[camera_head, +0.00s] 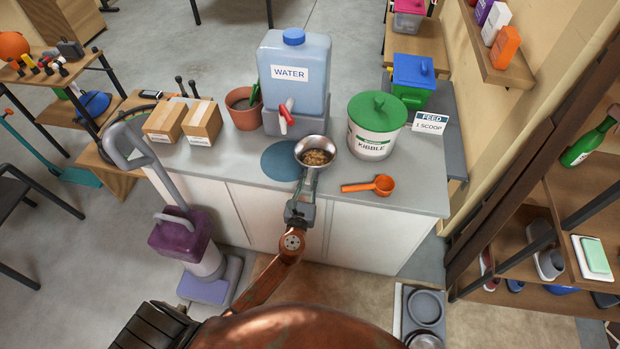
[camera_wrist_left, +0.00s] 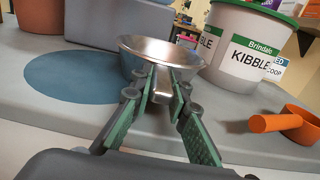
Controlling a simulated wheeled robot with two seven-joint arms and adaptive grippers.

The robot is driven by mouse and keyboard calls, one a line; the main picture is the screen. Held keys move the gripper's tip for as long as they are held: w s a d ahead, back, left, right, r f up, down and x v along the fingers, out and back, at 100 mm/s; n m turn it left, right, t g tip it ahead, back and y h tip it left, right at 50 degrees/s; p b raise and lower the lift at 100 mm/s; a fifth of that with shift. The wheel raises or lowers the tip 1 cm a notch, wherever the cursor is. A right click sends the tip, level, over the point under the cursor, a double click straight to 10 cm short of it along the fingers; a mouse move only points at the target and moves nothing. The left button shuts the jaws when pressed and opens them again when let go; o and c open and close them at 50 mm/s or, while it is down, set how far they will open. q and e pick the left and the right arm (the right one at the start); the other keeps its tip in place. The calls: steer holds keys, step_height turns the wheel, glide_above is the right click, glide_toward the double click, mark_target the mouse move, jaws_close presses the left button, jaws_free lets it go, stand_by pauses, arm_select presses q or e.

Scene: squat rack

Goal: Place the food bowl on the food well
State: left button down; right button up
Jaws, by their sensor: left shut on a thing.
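The food bowl (camera_head: 328,146) is a shiny metal bowl with brown kibble (camera_head: 316,157) in it. It is over the grey counter, at the right edge of a round blue mat. My left gripper (camera_head: 305,186) is shut on the near side of the bowl. The left wrist view shows the bowl (camera_wrist_left: 150,48) between the green-padded fingers (camera_wrist_left: 163,88); I cannot tell whether its base touches the counter. A low stand (camera_head: 402,300) with round grey recesses, which looks like the holder of the food well (camera_head: 425,307), is at the lower right, partly cut off. My right gripper is out of view.
Behind the bowl stand a water tank (camera_head: 293,95), a kibble bucket (camera_head: 372,140) and a terracotta pot (camera_head: 243,115). An orange scoop (camera_head: 383,185) lies right of the bowl. A purple vacuum (camera_head: 180,235) stands left of the counter, shelves at right.

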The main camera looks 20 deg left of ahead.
arm_select(q)
steer(key=c, duration=2.3)
jaws_free()
steer(key=shift+f, duration=0.1)
steer(key=o, duration=0.5)
steer(key=shift+c, duration=0.2)
steer(key=shift+r, duration=0.3)
steer(key=v, duration=1.2)
steer(key=shift+f, duration=0.1)
